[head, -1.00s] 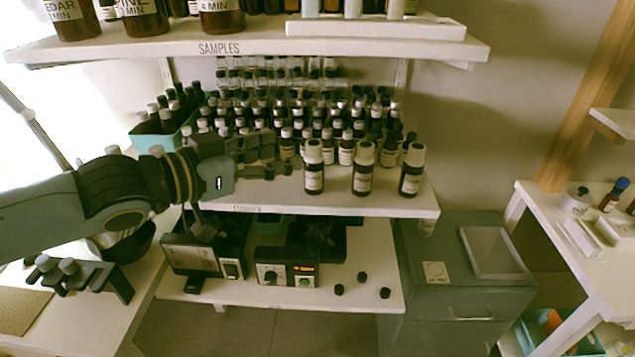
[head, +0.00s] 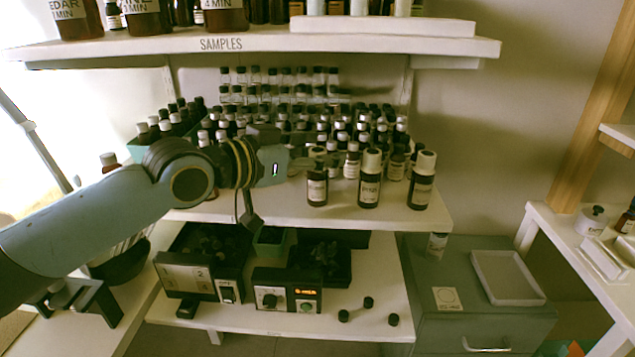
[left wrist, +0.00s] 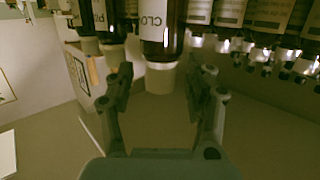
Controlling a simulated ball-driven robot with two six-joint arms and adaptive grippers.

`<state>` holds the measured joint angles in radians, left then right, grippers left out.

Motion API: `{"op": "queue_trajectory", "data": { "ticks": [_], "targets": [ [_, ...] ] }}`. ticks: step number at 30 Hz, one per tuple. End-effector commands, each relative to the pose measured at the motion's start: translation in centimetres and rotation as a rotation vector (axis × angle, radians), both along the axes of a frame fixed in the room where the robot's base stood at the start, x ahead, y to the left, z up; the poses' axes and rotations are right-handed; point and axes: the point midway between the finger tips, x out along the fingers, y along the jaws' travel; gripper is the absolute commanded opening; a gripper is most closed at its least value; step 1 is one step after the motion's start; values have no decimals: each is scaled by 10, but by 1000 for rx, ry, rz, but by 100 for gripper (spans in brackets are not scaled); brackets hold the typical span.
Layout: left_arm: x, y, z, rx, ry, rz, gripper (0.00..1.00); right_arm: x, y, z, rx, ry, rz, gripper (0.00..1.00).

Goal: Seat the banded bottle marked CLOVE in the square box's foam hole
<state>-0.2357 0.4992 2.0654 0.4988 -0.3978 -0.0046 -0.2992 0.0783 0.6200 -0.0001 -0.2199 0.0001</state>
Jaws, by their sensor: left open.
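A dark bottle with a white cap and a label starting "CLO" (left wrist: 160,30) hangs upside down in the left wrist view, its cap between my spread fingertips. It appears to be the leftmost front-row bottle (head: 317,190) on the middle shelf in the head view; its label is unreadable there. My left gripper (head: 303,158) is at this bottle's upper part, with a finger by its cap. In the left wrist view the gripper (left wrist: 167,78) is open, with no clear contact. I cannot make out a band or a square box with a foam hole. My right gripper is out of view.
Two more front-row bottles stand just right, one in the middle (head: 369,182) and one at the end (head: 421,183). Dense bottle rows stand behind. The samples shelf (head: 300,46) is overhead. A grey tray (head: 508,278) lies on the cabinet; a white container (head: 607,258) is at far right.

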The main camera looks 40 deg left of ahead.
Motion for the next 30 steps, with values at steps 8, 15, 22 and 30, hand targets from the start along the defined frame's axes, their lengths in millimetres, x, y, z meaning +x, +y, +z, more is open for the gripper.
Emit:
{"op": "queue_trajectory", "data": {
  "ticks": [8,15,22,30],
  "targets": [
    [0,0,0,0,0,0,23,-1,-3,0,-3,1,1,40],
    [0,0,0,-1,1,0,0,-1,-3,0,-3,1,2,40],
    [-1,0,-1,-1,3,1,0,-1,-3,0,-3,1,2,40],
    [0,0,-1,0,2,1,0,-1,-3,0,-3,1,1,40]
  ]
}}
